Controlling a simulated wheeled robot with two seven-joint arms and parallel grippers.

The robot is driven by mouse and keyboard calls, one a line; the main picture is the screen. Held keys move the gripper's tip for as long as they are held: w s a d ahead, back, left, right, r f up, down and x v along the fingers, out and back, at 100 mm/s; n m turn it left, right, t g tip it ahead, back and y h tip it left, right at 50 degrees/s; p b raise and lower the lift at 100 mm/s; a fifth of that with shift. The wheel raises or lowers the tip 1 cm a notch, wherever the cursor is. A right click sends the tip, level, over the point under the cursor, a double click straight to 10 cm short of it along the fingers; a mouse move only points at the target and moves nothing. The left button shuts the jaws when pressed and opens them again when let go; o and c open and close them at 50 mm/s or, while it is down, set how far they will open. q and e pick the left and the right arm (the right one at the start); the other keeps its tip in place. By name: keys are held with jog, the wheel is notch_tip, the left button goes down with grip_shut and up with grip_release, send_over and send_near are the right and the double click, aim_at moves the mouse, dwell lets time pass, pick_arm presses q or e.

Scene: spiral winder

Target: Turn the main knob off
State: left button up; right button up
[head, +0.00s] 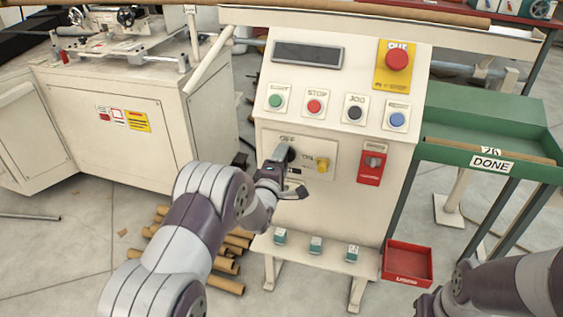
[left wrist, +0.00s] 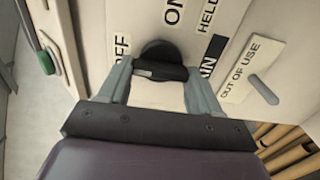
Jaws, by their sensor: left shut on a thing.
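The main knob (left wrist: 160,70) is a black rotary knob on the cream control panel (head: 345,150). In the left wrist view the label OFF (left wrist: 122,47) is beside it, with ON and part of MAIN close by. My left gripper (head: 283,168) is at the knob, and its two fingers (left wrist: 162,82) sit on either side of it, shut on it. In the head view the gripper partly hides the knob. Which label the knob points to I cannot tell for sure. My right arm (head: 505,285) shows at the lower right, its fingers not clearly visible.
Above are a row of push buttons (head: 314,106) and a red emergency button (head: 397,58). A red bin (head: 408,264) and a green DONE tray (head: 480,158) stand right.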

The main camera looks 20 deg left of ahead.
pick_arm(q)
jog(key=shift+f, duration=0.1)
dwell(0.3)
jog(key=o, duration=1.1)
jog(key=shift+c, duration=0.2)
jog(key=s+p, duration=0.1)
jog(key=s, duration=1.1)
jog(key=shift+s+a+p, duration=0.2)
jog(key=shift+s+p, duration=0.2)
